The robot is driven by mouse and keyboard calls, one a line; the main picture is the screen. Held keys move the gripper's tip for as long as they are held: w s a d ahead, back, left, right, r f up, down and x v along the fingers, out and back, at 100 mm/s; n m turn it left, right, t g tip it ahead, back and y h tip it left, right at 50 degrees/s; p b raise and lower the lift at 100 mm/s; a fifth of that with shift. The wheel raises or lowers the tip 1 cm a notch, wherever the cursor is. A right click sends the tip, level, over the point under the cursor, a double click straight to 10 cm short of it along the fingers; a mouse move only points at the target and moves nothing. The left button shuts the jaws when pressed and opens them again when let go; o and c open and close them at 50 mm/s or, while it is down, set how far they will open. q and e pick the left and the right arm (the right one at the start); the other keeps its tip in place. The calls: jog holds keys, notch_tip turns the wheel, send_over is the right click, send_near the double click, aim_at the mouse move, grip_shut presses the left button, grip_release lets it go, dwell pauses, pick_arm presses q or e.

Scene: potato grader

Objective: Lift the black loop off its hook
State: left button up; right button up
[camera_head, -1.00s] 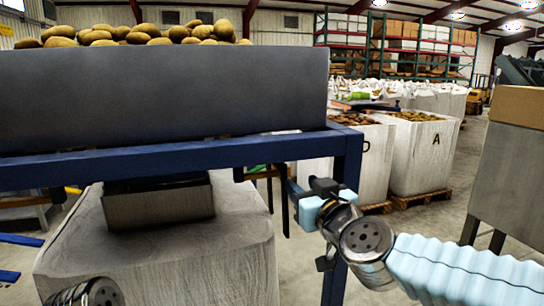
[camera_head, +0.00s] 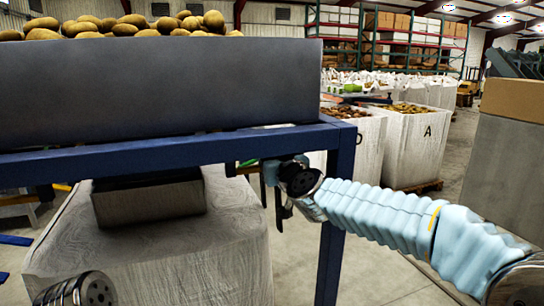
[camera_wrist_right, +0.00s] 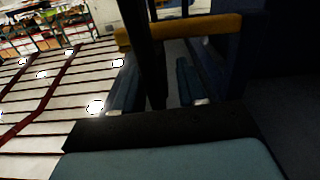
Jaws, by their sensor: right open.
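In the right wrist view, a dark band (camera_wrist_right: 147,50), which looks like part of the black loop, runs down between the two fingers of my right gripper (camera_wrist_right: 157,88). The fingers are open, with gaps on both sides of the band. A yellow-orange bar (camera_wrist_right: 190,29) crosses beyond the fingertips; I cannot tell whether it is the hook. In the head view, my right gripper (camera_head: 273,172) is beside the blue frame's near right post, partly hidden by its wrist. The loop's shape and hanging point are not clear there. My left gripper is not in view.
The blue frame (camera_head: 180,155) carries a grey bin (camera_head: 160,90) heaped with potatoes (camera_head: 130,25). A large pale sack (camera_head: 150,255) stands beneath it. My right forearm passes in front of the post. Bulk bags (camera_head: 415,150) and a grey machine (camera_head: 515,180) stand to the right.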

grip_shut()
dwell(0.3)
jog(key=shift+w+d+m+b, duration=0.2)
jog(key=shift+d+m+b, duration=0.15)
jog(key=shift+d, duration=0.2)
jog(key=shift+w+d+m+b, duration=0.2)
jog(key=shift+d+m, duration=0.15)
jog(key=shift+d, duration=0.2)
grip_release()
jog(key=shift+a, duration=0.1)
